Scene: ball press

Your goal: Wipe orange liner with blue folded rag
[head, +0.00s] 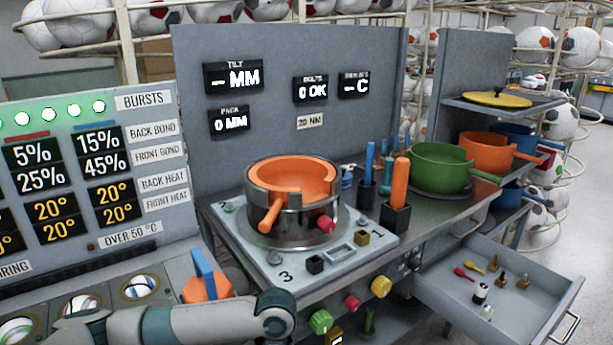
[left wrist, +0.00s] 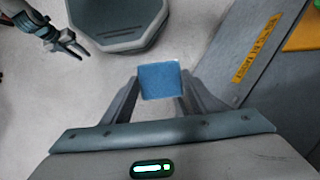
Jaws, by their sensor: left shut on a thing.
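The orange liner (head: 318,172) sits in a round, shiny metal ring (head: 290,225) on the grey press plate, with a notch in its front rim. An orange handle (head: 270,216) stands at its front left. In the left wrist view, my left gripper (left wrist: 160,82) is shut on the blue folded rag (left wrist: 160,80), which shows as a small blue square between the fingers, with floor behind it. In the head view my left arm crosses the bottom left; its gripper and the rag are not visible there. My right gripper (left wrist: 72,46) shows in the left wrist view, fingers apart and empty.
A dark cup with an orange-handled tool (head: 397,200) stands right of the ring. Green (head: 440,168) and orange pots are farther right. An open drawer (head: 500,290) juts out at the lower right. A slanted control panel (head: 90,180) stands at the left.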

